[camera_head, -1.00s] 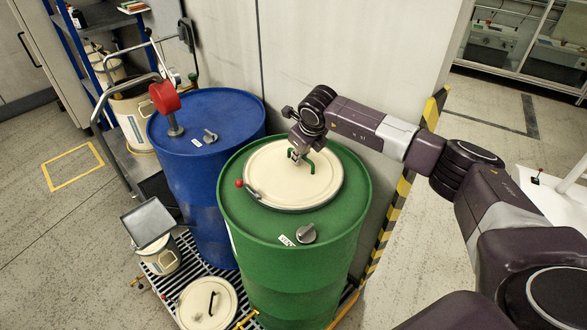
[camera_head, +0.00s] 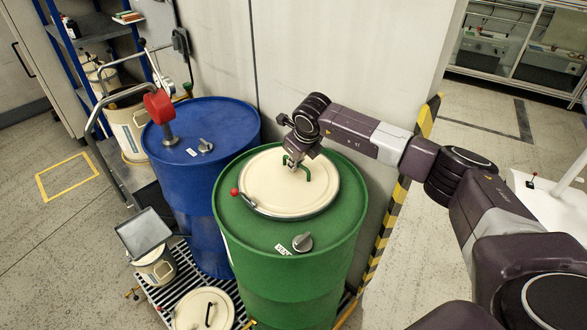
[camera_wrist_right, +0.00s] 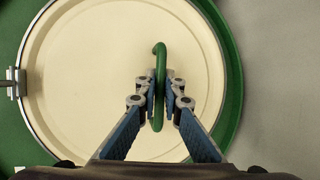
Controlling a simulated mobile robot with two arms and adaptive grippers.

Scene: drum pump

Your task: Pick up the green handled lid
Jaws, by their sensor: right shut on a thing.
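The cream lid with the green handle (camera_head: 268,190) lies on top of the green drum (camera_head: 232,222). In the right wrist view the lid (camera_wrist_right: 90,70) fills most of the picture, and its green handle (camera_wrist_right: 160,62) stands between my fingers. My right gripper (camera_head: 293,163) is over the lid and shut on the green handle; its fingertips (camera_wrist_right: 160,98) press the handle from both sides. The lid appears to rest flat within its rim. A clamp with a red knob (camera_head: 235,192) sits at the lid's left edge. My left gripper is not in view.
A blue drum (camera_head: 200,170) with a red-topped fitting (camera_head: 158,104) stands left of the green drum. A second cream lid with a black handle (camera_head: 200,312) and a small container (camera_head: 155,265) are low at the front left. A wall is close behind the drums.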

